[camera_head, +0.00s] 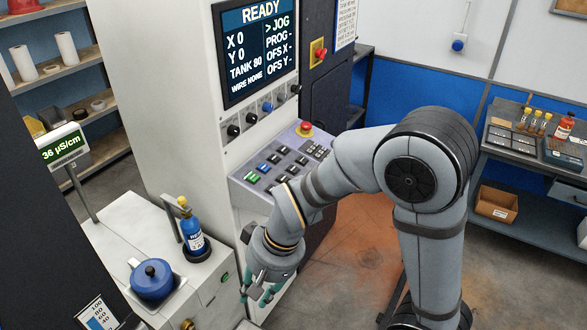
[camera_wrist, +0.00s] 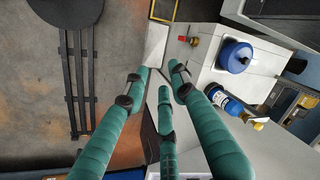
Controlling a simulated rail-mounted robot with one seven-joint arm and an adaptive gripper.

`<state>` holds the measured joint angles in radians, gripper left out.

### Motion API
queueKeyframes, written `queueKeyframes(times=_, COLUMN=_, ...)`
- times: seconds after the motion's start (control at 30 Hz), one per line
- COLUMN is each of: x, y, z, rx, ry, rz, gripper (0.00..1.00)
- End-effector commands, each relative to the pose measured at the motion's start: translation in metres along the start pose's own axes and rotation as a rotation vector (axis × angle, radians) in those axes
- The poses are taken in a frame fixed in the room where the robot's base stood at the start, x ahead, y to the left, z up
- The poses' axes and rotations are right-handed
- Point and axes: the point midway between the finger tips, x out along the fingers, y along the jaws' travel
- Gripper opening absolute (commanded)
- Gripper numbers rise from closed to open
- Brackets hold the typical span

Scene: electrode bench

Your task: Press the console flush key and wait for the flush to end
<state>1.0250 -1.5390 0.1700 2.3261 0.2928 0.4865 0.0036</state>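The console (camera_head: 233,133) is a tall pale cabinet. Its screen (camera_head: 257,52) reads READY, X 0, Y 0, TANK 80, WIRE NONE, with the mark at JOG. Below it is a sloped key panel (camera_head: 283,160) with grey, green and blue keys and a red knob. The key labels are too small to read, so I cannot tell which is the flush key. My gripper (camera_head: 262,292) hangs below and in front of the panel, pointing down, touching no key. In the wrist view its teal fingers (camera_wrist: 163,80) are spread with nothing between them.
A white counter (camera_head: 130,215) at left holds a blue lidded pot (camera_head: 152,280) and a blue bottle (camera_head: 191,230). A meter (camera_head: 63,146) reads 36 µS/cm. A red stop button (camera_head: 318,53) is right of the screen. A bench (camera_head: 515,170) stands at far right. Open floor lies between.

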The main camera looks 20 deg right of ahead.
Motion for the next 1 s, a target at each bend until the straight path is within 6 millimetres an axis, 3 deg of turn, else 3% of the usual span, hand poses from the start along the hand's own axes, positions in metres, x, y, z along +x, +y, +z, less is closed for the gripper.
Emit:
queueKeyframes(times=0.4, x=0.0000, y=0.0000, z=0.0000, rx=0.000, ry=0.000, rz=0.000, gripper=0.00)
queueKeyframes(times=1.0, x=0.0000, y=0.0000, z=0.0000, rx=0.000, ry=0.000, rz=0.000, gripper=0.00)
